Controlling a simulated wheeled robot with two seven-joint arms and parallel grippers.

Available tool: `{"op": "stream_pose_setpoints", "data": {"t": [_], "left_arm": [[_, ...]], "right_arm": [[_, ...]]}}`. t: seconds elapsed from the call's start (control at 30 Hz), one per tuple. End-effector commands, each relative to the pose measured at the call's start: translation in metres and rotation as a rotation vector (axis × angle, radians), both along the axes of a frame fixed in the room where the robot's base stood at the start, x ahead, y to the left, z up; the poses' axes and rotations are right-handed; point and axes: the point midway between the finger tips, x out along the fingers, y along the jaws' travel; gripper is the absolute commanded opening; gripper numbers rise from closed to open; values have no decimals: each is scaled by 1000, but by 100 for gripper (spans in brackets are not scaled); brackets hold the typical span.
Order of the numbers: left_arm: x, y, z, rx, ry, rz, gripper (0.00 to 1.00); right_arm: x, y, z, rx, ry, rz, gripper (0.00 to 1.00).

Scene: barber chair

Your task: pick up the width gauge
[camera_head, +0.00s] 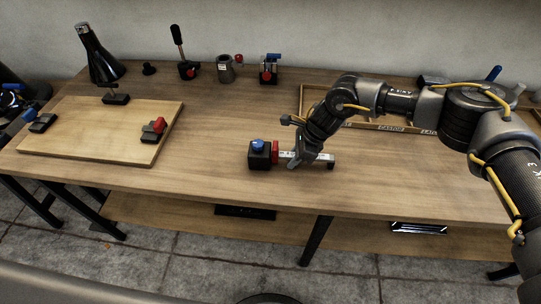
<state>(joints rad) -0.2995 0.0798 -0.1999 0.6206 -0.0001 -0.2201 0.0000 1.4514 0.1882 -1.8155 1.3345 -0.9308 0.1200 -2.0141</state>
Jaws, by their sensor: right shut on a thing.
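The width gauge (286,155) lies near the front middle of the table. It has a black block with a blue knob at its left end, a red part beside the block, and a pale bar running right to a dark end piece. My right gripper (297,161) reaches down from the right and is shut on the pale bar. The gripper hides part of the bar. The gauge appears at table level; I cannot tell whether it touches the table. My left gripper does not show clearly in the head view.
A wooden board (90,132) with small black clamps lies at the left. A black lamp (100,55), a lever tool (183,55), a grey cup (226,69) and a blue-topped device (269,70) stand along the back. A labelled wooden frame (390,127) lies behind my right arm.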

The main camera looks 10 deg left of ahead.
Motion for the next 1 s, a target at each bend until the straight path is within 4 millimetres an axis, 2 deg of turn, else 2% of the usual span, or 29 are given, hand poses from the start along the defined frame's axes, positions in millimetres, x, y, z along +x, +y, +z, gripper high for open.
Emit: {"op": "stream_pose_setpoints", "data": {"t": [0.27, 0.5, 0.53, 0.67, 0.93, 1.0], "left_arm": [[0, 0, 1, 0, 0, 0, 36], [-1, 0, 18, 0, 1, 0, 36], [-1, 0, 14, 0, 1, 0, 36], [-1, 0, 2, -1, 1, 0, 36], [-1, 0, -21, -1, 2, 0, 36], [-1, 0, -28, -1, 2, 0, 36]], "right_arm": [[0, 1, 2, 2, -1, 0, 0], [0, 1, 10, 2, -1, 0, 0], [1, 1, 11, 3, -2, 0, 0], [1, 1, 35, 5, -5, 3, 0], [-51, 2, 94, 5, -7, 7, 0], [-69, 2, 100, 4, -4, 7, 0]]}}
